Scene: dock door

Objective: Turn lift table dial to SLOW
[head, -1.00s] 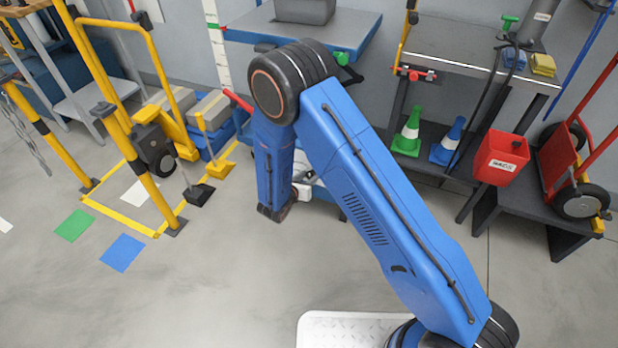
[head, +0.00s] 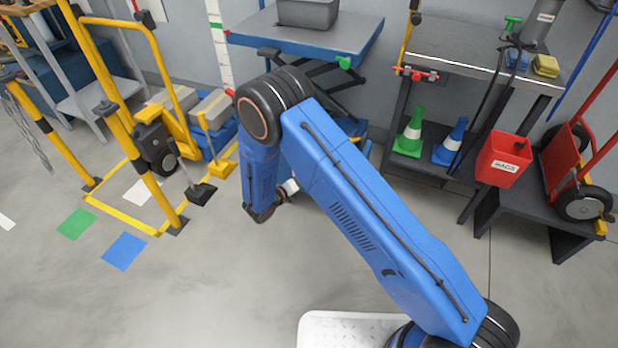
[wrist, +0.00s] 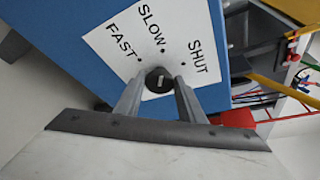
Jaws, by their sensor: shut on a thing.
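The dial (wrist: 158,79) is a small dark round knob with a short pale mark on its face, in the wrist view. It sits on a white label plate (wrist: 108,40) marked FAST, SLOW and SHUT, each with a black dot, on a blue panel. SLOW is the middle label. My gripper (wrist: 158,88) has a finger on each side of the dial and is shut on it. Which dot the mark points at is hard to tell. In the head view the blue lift table (head: 345,42) stands behind my arm, which hides the dial and the fingers.
A grey bin (head: 306,12) sits on the lift table. At right are a dark bench (head: 455,55), a red bucket (head: 503,160) and a red hand truck (head: 562,165). Yellow rails (head: 130,140) stand at left. Open floor lies in front.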

